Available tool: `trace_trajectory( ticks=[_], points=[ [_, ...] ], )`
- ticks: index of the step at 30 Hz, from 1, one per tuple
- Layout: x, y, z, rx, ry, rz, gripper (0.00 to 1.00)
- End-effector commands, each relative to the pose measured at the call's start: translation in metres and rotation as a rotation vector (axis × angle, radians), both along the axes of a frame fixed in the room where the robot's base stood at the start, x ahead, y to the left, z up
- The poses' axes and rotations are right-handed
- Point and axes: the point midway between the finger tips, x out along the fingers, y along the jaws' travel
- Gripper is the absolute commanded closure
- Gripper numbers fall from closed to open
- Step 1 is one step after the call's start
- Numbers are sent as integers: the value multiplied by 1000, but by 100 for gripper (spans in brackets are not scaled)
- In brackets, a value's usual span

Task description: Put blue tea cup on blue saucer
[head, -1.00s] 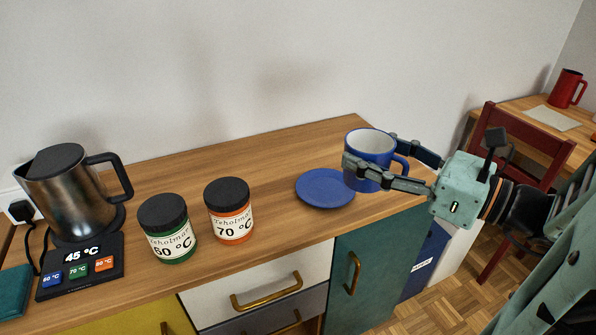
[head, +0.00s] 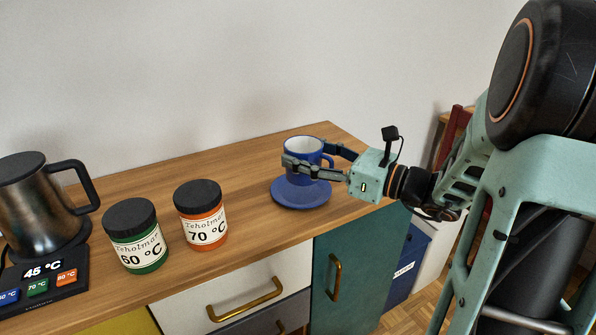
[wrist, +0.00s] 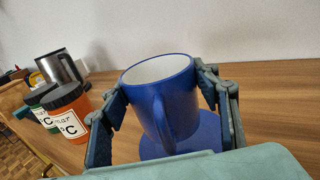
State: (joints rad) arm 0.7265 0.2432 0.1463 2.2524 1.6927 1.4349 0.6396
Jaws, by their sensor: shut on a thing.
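The blue tea cup (head: 305,158), white inside, is upright between the fingers of my gripper (head: 310,163), which is shut on it. The blue saucer (head: 300,195) lies flat on the wooden counter, and the cup is over it in the head view. In the wrist view the cup (wrist: 162,100) stands between both fingers with its handle toward the camera, and the saucer (wrist: 210,132) shows beneath and behind it. The cup's underside is hidden, so I cannot tell whether it touches the saucer.
An orange-labelled jar (head: 202,213) and a green-labelled jar (head: 135,237) stand left of the saucer. A metal kettle (head: 35,205) is on its base at the far left. The wooden counter (head: 250,170) is clear around the saucer, with a wall behind.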

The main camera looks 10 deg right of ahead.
Motion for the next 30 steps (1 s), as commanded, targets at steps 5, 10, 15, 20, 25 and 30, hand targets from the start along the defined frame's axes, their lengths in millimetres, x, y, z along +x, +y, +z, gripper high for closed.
trace_trajectory(
  ticks=[5,10,15,20,25,30],
  points=[
    [8,1,-8,0,-3,2,74],
    [14,1,-30,3,1,0,74],
    [14,1,-47,1,-2,0,74],
    [14,1,-45,0,-3,0,74],
    [14,1,-49,1,-2,1,74],
    [14,1,-49,0,-1,1,27]
  ],
)
